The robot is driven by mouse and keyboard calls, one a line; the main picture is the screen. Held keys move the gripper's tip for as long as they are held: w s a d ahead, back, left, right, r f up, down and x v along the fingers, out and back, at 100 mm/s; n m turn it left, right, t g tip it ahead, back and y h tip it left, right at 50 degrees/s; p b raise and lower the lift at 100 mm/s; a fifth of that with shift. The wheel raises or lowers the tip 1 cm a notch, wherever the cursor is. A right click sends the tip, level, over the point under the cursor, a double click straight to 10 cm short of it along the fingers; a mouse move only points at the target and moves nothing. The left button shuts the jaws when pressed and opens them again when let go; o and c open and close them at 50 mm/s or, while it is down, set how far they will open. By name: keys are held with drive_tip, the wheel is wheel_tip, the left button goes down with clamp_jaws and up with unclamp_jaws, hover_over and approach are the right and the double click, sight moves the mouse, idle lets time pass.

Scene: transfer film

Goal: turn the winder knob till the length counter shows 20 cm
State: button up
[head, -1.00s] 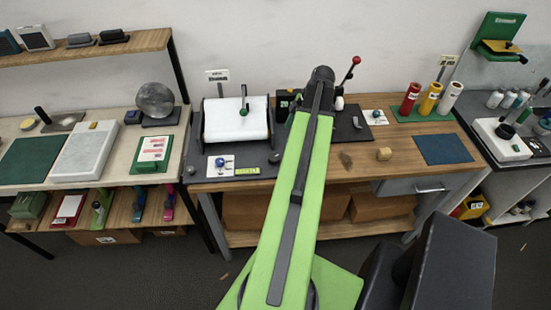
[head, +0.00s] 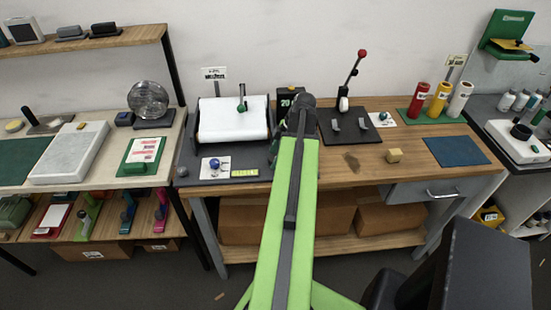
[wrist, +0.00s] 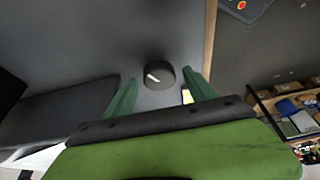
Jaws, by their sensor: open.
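The winder knob (wrist: 159,74) is a round dark knob with a white pointer mark, seen in the wrist view. My gripper (wrist: 159,82) is open, with one green finger on each side of the knob; I cannot tell whether either touches it. The winder holds a wide white film roll (head: 232,120) on a dark base at the left of the wooden bench. My arm hides the knob in the head view.
A red-topped lever (head: 362,54) stands on a dark plate right of my arm. Red, yellow and white rolls (head: 440,98) stand on a green mat. The bench front edge is close to the winder.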

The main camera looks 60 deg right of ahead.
drive_tip(key=shift+c, duration=0.4)
drive_tip(key=c, duration=1.3)
drive_tip(key=shift+s+a+m+h, duration=0.1)
drive_tip(key=shift+a+m+h, duration=0.15)
drive_tip(key=shift+m, duration=0.65)
drive_tip(key=shift+d+m+h, duration=0.15)
drive_tip(key=shift+m+h, duration=0.4)
drive_tip(key=shift+m, duration=0.65)
drive_tip(key=o, duration=1.4)
